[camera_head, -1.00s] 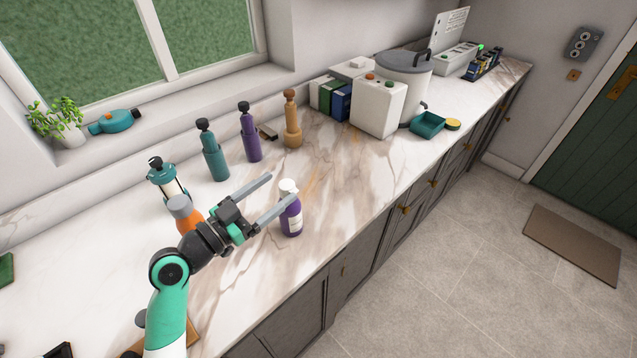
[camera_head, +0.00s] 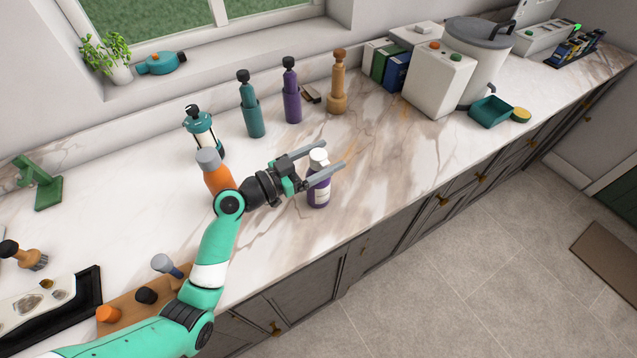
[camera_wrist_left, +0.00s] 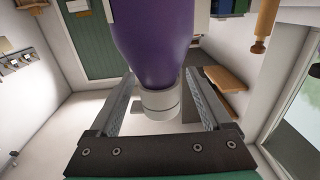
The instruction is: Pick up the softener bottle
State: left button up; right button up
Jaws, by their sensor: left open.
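The softener bottle is most likely the purple bottle (camera_head: 319,190) with a white cap and pale label, standing upright on the marble counter near its front edge. My left gripper (camera_head: 332,155) is open, its two fingers on either side of the bottle's upper part around the cap. In the left wrist view the purple bottle (camera_wrist_left: 153,40) appears upside down, its white cap between the two open fingers (camera_wrist_left: 160,95). Gaps show between the cap and both fingers there. My right gripper is not in view.
An orange bottle with a grey cap (camera_head: 216,172) stands close behind my left wrist. Teal (camera_head: 250,108), purple (camera_head: 291,95) and tan (camera_head: 338,85) bottle-like items stand along the wall. A white box (camera_head: 439,82) is at the back right. The counter right of the bottle is clear.

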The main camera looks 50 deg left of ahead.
pick_arm(q)
jog(key=shift+w+d, duration=0.15)
jog(key=shift+w, duration=0.6)
grip_shut()
dwell(0.9)
